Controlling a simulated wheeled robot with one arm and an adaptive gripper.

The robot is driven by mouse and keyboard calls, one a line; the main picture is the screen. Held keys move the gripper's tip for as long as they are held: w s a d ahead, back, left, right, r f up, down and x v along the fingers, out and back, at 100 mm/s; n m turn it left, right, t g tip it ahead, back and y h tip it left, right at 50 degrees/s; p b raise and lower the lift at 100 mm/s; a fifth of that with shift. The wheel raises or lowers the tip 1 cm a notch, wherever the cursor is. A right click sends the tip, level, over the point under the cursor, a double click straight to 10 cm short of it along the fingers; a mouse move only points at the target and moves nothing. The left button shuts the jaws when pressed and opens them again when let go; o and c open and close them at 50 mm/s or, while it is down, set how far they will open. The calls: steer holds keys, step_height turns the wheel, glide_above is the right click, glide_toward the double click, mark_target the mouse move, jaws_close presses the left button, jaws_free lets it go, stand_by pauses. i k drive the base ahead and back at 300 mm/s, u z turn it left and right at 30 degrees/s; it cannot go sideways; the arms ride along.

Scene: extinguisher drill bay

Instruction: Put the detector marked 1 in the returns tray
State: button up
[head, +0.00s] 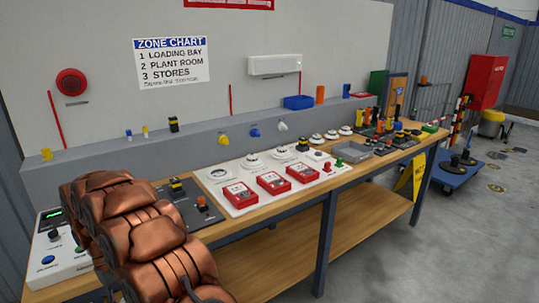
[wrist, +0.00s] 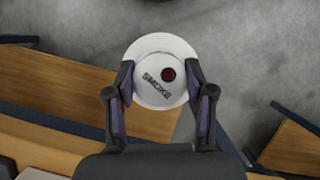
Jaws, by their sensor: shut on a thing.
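My gripper (wrist: 160,75) is shut on a white round detector (wrist: 153,66) in the wrist view, with one finger at each side of its rim. The detector's face shows the word SMOKE and a dark red spot; I cannot make out a number on it. Grey floor and wooden bench parts show below it. The head view does not show the gripper or the held detector. A grey open tray (head: 353,151) stands on the bench there, right of the red call points; I cannot read a label on it.
The wooden bench (head: 250,221) carries a white panel (head: 238,202) with red call points (head: 273,183). A blue bin (head: 298,102) sits on the ledge. A yellow sign (head: 418,172) stands at the bench's right end. Open floor (head: 440,240) lies right.

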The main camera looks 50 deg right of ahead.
mark_target(352, 152)
steer(key=u, duration=2.4)
steer(key=k, duration=2.15)
steer(key=z, duration=2.95)
